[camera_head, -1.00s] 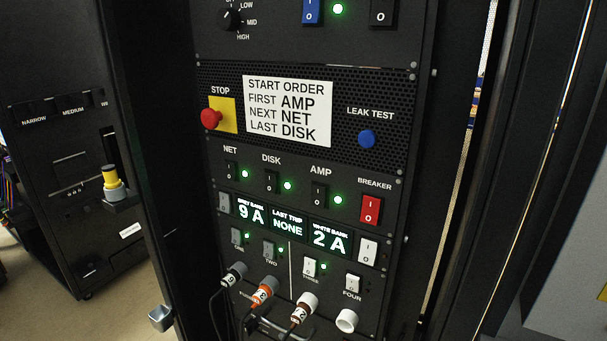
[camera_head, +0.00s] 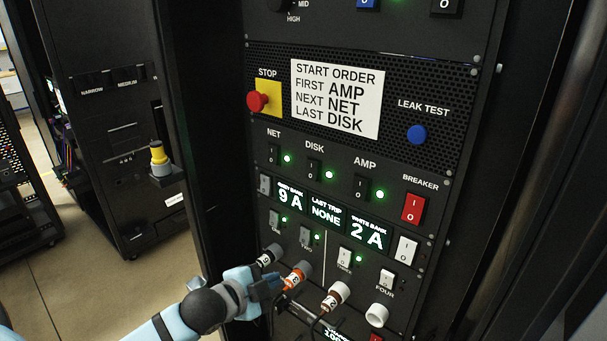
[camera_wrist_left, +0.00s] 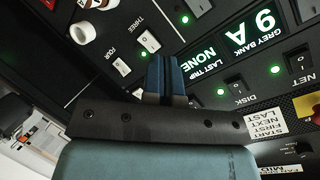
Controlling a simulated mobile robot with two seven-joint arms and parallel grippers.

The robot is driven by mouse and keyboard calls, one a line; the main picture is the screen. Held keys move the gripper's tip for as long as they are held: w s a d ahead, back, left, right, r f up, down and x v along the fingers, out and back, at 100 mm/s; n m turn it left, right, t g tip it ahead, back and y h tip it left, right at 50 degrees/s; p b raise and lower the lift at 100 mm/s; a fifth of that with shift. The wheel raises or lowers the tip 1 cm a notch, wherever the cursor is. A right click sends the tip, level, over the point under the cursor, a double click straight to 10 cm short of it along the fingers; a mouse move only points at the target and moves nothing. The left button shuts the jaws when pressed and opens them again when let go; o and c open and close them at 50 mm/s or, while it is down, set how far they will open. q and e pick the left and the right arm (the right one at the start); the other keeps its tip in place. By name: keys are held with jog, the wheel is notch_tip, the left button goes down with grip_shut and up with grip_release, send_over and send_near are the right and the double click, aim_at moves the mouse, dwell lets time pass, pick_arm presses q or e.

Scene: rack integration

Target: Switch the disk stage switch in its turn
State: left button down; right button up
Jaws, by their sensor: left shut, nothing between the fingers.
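The disk stage switch (camera_head: 314,169) is a small black rocker under the DISK label, between the net switch (camera_head: 273,155) and the amp switch (camera_head: 361,188). A green light (camera_head: 329,175) is lit beside it; the net and amp lights are lit green too. The disk switch also shows in the left wrist view (camera_wrist_left: 236,86). My left gripper (camera_head: 278,285) is shut and empty, low in front of the plugs, below the stage switches. In the left wrist view its blue fingers (camera_wrist_left: 166,60) lie together, apart from the disk switch. My right gripper is out of view.
A start order sign (camera_head: 336,98) reads amp, net, disk. The red stop button (camera_head: 258,101), blue leak test button (camera_head: 417,134) and red breaker (camera_head: 413,208) surround the switches. Plugs with cables (camera_head: 335,296) stick out below. Displays read 9 A, NONE and 2 A.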

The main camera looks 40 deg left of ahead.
pick_arm(q)
notch_tip(320, 180, up, 19)
jog(key=a+m+t, duration=0.2)
jog(key=m, duration=0.4)
jog(key=shift+w+a+m+p, duration=0.25)
jog(key=shift+w+m+p, duration=0.05)
jog(key=shift+m, duration=0.1)
